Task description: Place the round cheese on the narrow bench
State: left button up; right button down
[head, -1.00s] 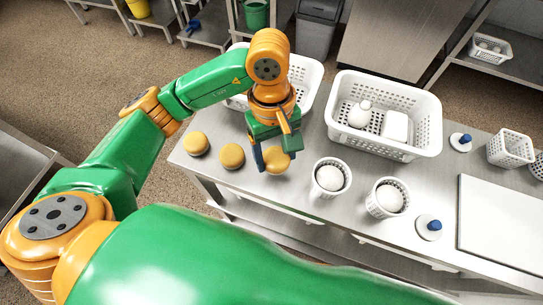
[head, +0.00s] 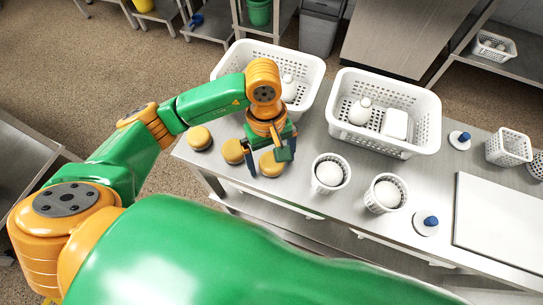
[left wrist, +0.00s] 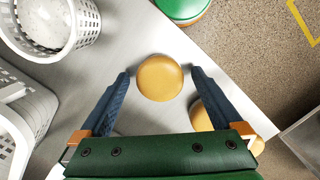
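Three tan round cheeses stand in a row on the left end of the steel bench (head: 312,206): one at the left (head: 199,138), one in the middle (head: 233,151) and one at the right (head: 271,166). My left gripper (head: 268,163) points down over the right-hand cheese. In the left wrist view this cheese (left wrist: 159,77) lies between the two spread fingers, with a small gap on each side. Another cheese (left wrist: 202,120) is partly hidden behind a finger there. I cannot tell which surface is the narrow bench. My right gripper is not in view.
Two small white baskets with round white items, one left (head: 330,188) and one right (head: 377,205), stand right of the cheeses. Large white baskets, one left (head: 305,62) and one right (head: 428,127), stand behind. A white board (head: 500,222) lies at the right.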

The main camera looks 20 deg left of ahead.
aim_at(269, 155)
pick_arm(q)
jog(key=shift+r, duration=0.15)
jog(key=shift+w+r, duration=0.1)
jog(key=shift+r, duration=0.2)
notch_tip(269, 155, up, 11)
jog(key=w+a, duration=0.1)
jog(key=shift+r, duration=0.15)
jog(key=shift+a, duration=0.1)
